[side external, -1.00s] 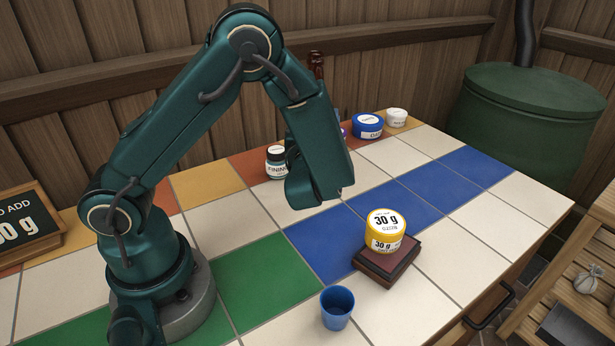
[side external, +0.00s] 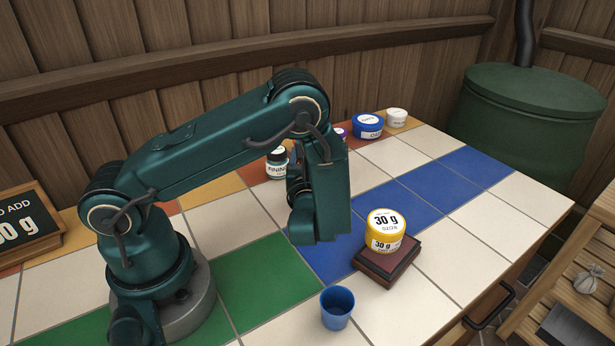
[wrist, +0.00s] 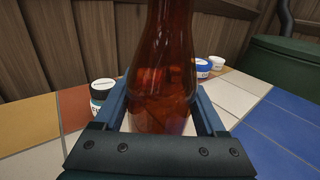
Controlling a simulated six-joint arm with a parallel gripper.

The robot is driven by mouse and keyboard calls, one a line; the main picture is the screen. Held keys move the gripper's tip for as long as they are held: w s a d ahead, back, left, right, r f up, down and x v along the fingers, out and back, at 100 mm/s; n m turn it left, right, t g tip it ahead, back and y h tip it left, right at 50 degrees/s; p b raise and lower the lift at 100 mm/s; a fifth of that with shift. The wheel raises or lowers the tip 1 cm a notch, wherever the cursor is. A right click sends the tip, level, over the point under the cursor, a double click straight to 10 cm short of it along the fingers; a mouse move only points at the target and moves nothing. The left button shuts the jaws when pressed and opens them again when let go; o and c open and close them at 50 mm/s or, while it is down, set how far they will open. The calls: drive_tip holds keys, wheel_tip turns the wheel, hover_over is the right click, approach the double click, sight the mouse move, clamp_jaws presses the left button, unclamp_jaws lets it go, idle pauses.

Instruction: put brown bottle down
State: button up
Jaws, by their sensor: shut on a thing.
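The brown bottle (wrist: 162,60) is amber glass and fills the middle of the wrist view. It stands upright between the two blue fingers of my gripper (wrist: 163,106), which is shut on it. Its top is cut off by the picture edge, and its base is hidden behind the gripper body. In the side view my own arm hides the bottle and the fingers. I cannot tell whether the bottle's base touches the tiles.
A yellow 30 g jar (side external: 385,232) stands on a dark scale (side external: 386,266), with a blue cup (side external: 337,307) nearer the camera. A dark jar (side external: 276,163), a blue-labelled jar (side external: 368,126) and a white jar (side external: 397,118) stand at the back. Blue tiles (side external: 410,205) between are bare.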

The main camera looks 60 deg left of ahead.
drive_tip(key=o, duration=1.6)
drive_tip(key=shift+f, duration=0.1)
